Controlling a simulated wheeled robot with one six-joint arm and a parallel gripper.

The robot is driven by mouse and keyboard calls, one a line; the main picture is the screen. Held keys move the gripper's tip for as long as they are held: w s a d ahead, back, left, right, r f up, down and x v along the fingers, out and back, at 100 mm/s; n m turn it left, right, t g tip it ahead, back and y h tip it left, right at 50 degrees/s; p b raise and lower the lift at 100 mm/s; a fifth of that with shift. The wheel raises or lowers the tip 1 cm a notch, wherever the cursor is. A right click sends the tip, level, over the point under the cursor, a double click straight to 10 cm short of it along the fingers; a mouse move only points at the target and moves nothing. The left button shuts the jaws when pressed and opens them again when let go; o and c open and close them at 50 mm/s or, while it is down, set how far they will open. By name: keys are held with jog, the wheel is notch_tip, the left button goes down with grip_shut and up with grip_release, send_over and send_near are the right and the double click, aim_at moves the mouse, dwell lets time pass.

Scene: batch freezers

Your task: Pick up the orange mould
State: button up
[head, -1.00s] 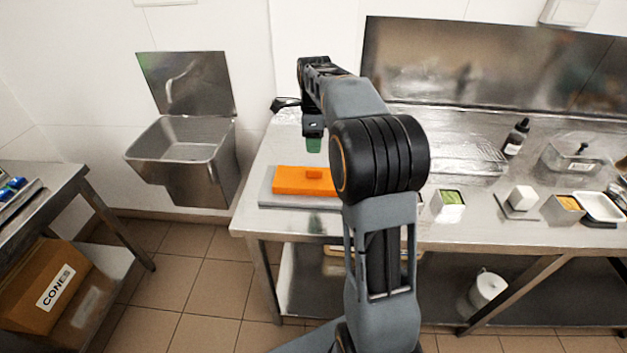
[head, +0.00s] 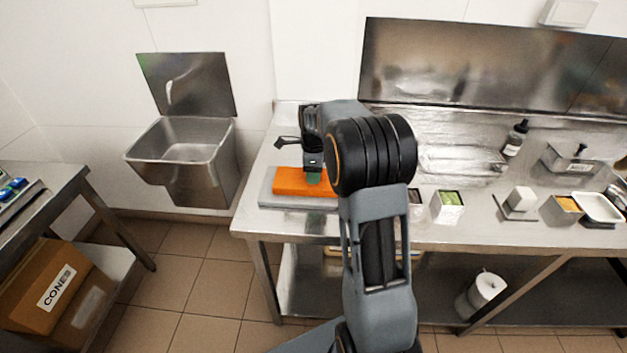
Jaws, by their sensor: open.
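The orange mould (head: 290,181) is a flat orange block with a small raised part on top, lying on a grey slab (head: 268,200) at the left end of the steel table. My gripper (head: 314,178) is open and low over the right part of the mould, with its greenish fingertips at the raised part. My arm hides the mould's right end. I cannot tell whether the fingers touch the mould.
Green-filled (head: 448,206) and orange-filled (head: 563,210) containers, a white block (head: 520,198) and a dark bottle (head: 515,138) stand to the right on the table (head: 470,232). A steel sink (head: 185,150) is on the wall to the left.

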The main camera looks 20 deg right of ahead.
jog(key=shift+c, duration=0.3)
grip_shut()
dwell(0.4)
jog(key=shift+w+r, duration=0.15)
jog(key=shift+r, duration=0.45)
jog(key=s+d+r+b, duration=0.2)
jog(key=s+r, duration=0.9)
jog(key=s, duration=0.3)
jog(key=shift+d+r+b, duration=0.2)
jog(key=shift+r+b, duration=0.15)
jog(key=shift+b, duration=0.05)
